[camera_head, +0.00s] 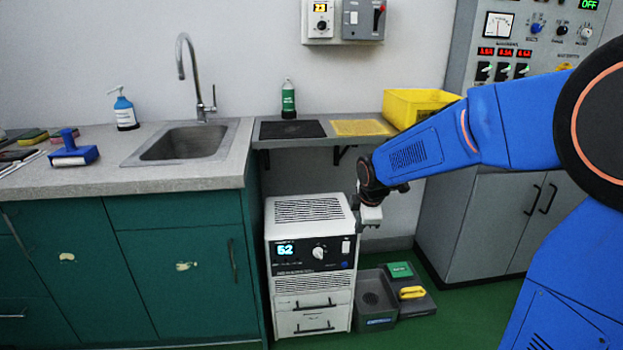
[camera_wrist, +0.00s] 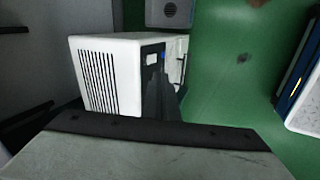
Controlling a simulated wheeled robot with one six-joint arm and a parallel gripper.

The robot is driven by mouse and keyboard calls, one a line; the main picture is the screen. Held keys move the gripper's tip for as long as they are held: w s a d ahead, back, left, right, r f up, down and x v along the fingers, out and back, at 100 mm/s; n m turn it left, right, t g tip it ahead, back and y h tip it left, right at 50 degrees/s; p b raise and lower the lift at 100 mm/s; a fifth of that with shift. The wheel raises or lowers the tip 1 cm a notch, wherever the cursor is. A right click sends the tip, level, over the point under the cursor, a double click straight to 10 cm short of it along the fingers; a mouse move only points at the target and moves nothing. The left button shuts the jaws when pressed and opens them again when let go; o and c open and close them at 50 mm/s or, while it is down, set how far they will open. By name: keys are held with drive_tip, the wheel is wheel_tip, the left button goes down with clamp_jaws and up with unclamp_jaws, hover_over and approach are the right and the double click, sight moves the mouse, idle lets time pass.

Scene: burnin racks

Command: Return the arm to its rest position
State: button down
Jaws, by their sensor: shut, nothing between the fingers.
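My arm reaches in from the right in the head view, in front of the wall shelf. My gripper (camera_head: 368,222) hangs at its end, shut and empty, pointing down. In the picture it lies at the upper right edge of the white unit (camera_head: 310,210); I cannot tell whether they touch. The unit has a lit display reading 52, a knob and drawers below. The wrist view shows the white unit (camera_wrist: 92,80) from above, with its vented side; a grey surface with a dark edge fills the bottom.
A grey bin (camera_head: 376,318) and a tray with a yellow-handled item (camera_head: 412,293) stand on the floor right of the unit. A yellow bin (camera_head: 415,105) sits on the shelf. The sink counter (camera_head: 190,178) is at left, a grey cabinet (camera_head: 490,225) at right.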

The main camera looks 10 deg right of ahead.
drive_tip(key=s+d+r+m, duration=0.2)
drive_tip(key=s+m, duration=0.6)
drive_tip(key=s, duration=0.9)
drive_tip(key=s+d+r+m, duration=0.3)
drive_tip(key=s+m, duration=0.5)
drive_tip(key=s, duration=0.9)
drive_tip(key=shift+s+r+m, duration=0.15)
drive_tip(key=shift+s+m, duration=0.05)
drive_tip(key=shift+m, duration=0.2)
